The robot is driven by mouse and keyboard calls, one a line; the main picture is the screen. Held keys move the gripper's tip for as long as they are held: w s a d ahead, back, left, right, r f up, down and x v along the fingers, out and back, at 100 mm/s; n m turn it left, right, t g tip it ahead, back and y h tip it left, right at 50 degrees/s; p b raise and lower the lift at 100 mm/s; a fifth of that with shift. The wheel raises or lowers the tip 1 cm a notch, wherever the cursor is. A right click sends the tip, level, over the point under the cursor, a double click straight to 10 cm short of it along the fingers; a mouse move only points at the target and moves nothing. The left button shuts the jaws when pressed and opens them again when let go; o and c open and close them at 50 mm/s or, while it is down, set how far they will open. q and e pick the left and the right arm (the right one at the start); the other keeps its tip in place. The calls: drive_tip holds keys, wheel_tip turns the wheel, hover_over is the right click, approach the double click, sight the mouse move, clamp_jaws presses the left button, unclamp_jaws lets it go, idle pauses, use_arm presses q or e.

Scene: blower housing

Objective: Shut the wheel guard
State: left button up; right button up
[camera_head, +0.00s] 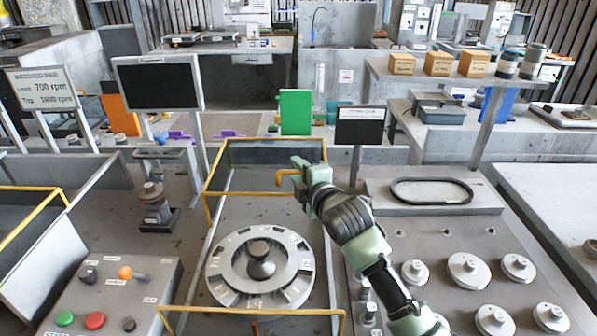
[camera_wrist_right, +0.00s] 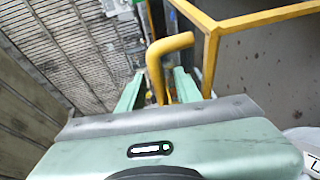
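The wheel guard (camera_head: 209,188) is a yellow-edged frame standing behind the bladed grey wheel (camera_head: 223,268) in the head view. The wheel's top is uncovered. A bent yellow handle (camera_head: 283,177) sticks out at the guard's right side. My right gripper (camera_head: 298,173) is at this handle. In the right wrist view the handle (camera_wrist_right: 158,65) comes down between my two green fingers (camera_wrist_right: 157,92), which stand apart with gaps beside it. The handle's lower end is partly hidden behind the gripper body. The guard's frame (camera_wrist_right: 212,45) shows just right of the fingers. My left gripper is not in view.
A yellow bar (camera_head: 250,312) crosses the wheel bay's front. A control panel with buttons (camera_head: 95,320) is at front left. A plate with several round knobs (camera_head: 468,270) lies right, under my right arm. A small black screen (camera_head: 360,132) stands behind the gripper.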

drive_tip(key=shift+c, duration=0.3)
clamp_jaws()
idle(1.1)
